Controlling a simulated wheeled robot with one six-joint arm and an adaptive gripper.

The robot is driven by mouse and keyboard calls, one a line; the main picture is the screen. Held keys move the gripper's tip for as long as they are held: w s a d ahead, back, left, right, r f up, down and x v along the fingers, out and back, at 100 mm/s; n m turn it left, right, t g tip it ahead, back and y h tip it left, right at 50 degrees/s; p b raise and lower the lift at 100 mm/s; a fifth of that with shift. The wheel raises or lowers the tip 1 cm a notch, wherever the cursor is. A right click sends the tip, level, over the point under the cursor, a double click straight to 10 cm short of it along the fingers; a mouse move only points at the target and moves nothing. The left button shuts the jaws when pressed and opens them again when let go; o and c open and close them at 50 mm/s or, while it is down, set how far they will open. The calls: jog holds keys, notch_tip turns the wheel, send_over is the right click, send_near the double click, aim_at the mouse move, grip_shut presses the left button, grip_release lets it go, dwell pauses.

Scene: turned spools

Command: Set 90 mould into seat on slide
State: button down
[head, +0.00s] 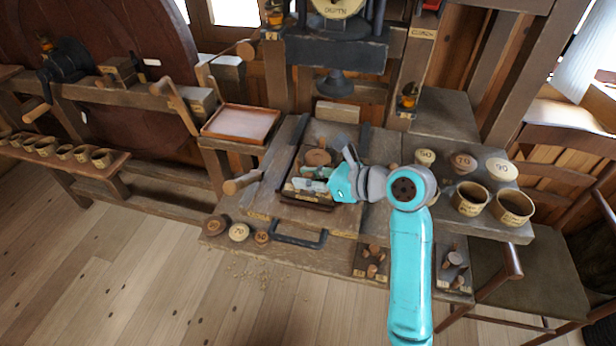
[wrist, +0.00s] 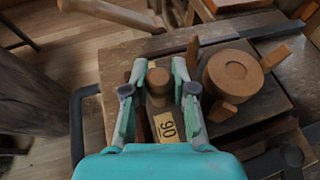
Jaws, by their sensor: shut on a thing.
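My gripper (wrist: 157,88) is shut on the 90 mould, a dark block with a round wooden peg (wrist: 158,78) and a yellow label (wrist: 168,127) reading 90. In the head view my gripper (head: 308,183) is over the front part of the wooden slide (head: 345,218), and its fingers hide most of the mould. A round wooden piece (wrist: 234,74) with small blocks around it is beside the mould on the slide; it also shows in the head view (head: 318,157) behind the gripper. I cannot tell whether the mould touches the slide or hangs above it.
A black handle (head: 298,238) crosses the slide's front. Dark press head (head: 335,83) hangs behind. Round labelled lids (head: 465,162) and cups (head: 513,206) stand at right. Other pegged blocks (head: 373,262) sit on the front ledge. An orange tray (head: 241,123) is at left.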

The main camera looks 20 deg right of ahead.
jog(key=shift+f, duration=0.2)
jog(key=c, duration=1)
grip_release()
jog(key=shift+o, duration=0.2)
jog(key=shift+r, duration=0.35)
jog(key=v, duration=1.2)
jog(key=shift+f, duration=0.15)
